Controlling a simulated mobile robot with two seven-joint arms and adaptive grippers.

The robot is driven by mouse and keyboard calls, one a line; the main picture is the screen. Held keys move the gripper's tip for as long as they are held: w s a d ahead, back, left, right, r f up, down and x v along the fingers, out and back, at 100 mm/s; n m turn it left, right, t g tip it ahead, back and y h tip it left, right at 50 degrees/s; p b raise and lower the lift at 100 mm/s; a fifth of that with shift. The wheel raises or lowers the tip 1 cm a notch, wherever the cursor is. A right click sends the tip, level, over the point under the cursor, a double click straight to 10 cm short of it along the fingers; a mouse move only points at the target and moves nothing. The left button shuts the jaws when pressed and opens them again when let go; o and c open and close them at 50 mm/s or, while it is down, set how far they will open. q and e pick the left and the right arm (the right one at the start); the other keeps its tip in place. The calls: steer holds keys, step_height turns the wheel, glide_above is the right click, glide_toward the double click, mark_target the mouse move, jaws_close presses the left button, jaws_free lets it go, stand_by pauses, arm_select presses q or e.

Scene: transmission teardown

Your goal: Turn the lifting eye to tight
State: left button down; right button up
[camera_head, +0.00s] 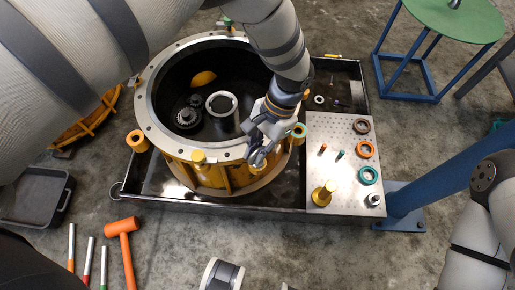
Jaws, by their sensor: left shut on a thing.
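The large yellow round housing (222,176) with a grey bolted flange stands in a dark tray. My left gripper (258,157) reaches down from the upper right over the front right of the flange. It is shut on the lifting eye, which the fingers mostly hide. A bit of yellow (257,169) shows just below the fingertips. Whether the eye sits fully down on the flange cannot be told. My right arm (482,215) shows at the right edge, but its gripper is not in view.
A perforated plate (322,150) right of the housing holds coloured rings, small pins and a yellow part (323,194). A blue post (430,182) stands beyond it. An orange mallet (123,228) and several coloured-handled tools lie at lower left. A grey bin (38,195) stands at left.

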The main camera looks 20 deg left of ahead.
arm_select(q)
steer(key=shift+w+m+t+y, duration=0.15)
steer(key=shift+m+t+y, duration=0.25)
steer(key=shift+m, duration=1)
steer(key=shift+d, duration=0.1)
steer(key=c, duration=1.6)
jaws_free()
steer(key=shift+c, duration=0.2)
steer(key=shift+r, duration=0.1)
steer(key=v, duration=1.1)
steer(key=shift+d+r, duration=0.2)
steer(key=shift+r, duration=0.15)
